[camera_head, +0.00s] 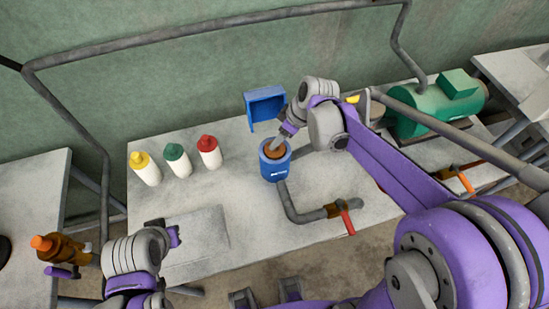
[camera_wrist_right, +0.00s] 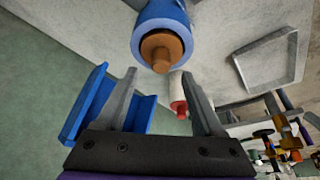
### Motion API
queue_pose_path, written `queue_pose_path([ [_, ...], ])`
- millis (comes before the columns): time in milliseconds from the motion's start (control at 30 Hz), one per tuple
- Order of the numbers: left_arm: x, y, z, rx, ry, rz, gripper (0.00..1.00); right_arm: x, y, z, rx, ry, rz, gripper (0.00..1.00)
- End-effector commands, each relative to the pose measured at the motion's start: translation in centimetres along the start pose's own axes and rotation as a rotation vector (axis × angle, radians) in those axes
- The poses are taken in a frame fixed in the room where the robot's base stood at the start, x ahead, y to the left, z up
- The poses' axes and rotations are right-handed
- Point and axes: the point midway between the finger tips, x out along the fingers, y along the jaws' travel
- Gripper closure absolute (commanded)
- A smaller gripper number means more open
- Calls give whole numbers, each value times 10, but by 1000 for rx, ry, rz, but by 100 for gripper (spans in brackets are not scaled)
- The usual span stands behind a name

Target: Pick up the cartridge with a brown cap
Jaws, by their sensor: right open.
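The cartridge with a brown cap (camera_head: 274,150) stands in a blue cylindrical holder (camera_head: 275,170) on the table; only its brown top shows. In the right wrist view the cap (camera_wrist_right: 160,50) sticks out of the blue holder (camera_wrist_right: 168,14), beyond my fingertips. My right gripper (camera_head: 277,143) is at the cap in the head view. In the wrist view my right gripper (camera_wrist_right: 164,80) is open, with nothing held and the cap roughly in line with its gap. My left gripper (camera_head: 174,236) is at the lower left, away from the cartridge; its fingers cannot be made out clearly.
White bottles with yellow (camera_head: 140,159), green (camera_head: 174,151) and red (camera_head: 207,143) caps stand left of the holder. A blue open box (camera_head: 265,107) is behind it. A grey pipe (camera_head: 295,205) with a red-handled valve is in front. A shallow tray (camera_head: 205,240) lies front left.

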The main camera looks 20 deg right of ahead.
Motion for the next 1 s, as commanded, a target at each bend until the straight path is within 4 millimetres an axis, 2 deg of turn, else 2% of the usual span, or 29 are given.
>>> queue_pose_path([
  [300, 1, 0, 1, 0, -1, 0, 100, 44, -1, 2, -1, 0, -1, 31],
  [600, 1, 0, 1, 0, -1, 0, 100, 48, -1, 2, 0, 0, 0, 31],
  [1000, 1, 0, 1, 0, -1, 0, 100, 48, -1, 2, 0, 0, 0, 100],
])
